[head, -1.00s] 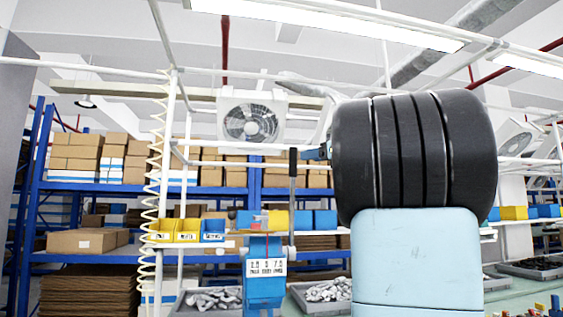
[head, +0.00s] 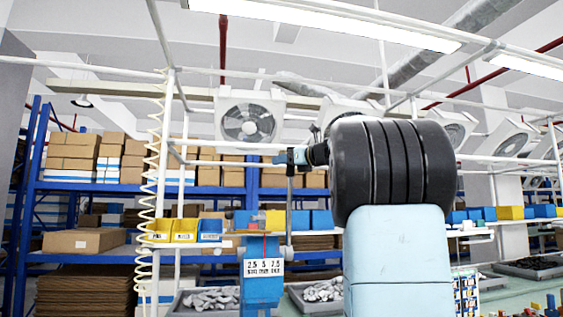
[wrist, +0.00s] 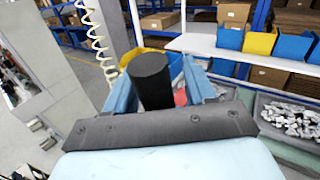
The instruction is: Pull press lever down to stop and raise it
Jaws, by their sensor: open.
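The blue press (head: 263,283) with a white number label stands at the lower middle of the head view. Its lever (head: 290,205) is a thin upright rod at the press's right side, with a dark grip at the upper end. My gripper (head: 291,157) is at the top of the lever, small and partly hidden by my dark wrist. In the wrist view the black lever grip (wrist: 152,79) stands between my two light blue fingers (wrist: 160,92). The fingers are open around it; whether either touches it cannot be told.
A coiled cream hose (head: 152,170) hangs left of the press. Yellow and blue bins (head: 184,230) sit on a rail behind it. Grey trays of metal parts (head: 212,300) lie on the bench. Blue shelves with cardboard boxes (head: 73,152) stand behind.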

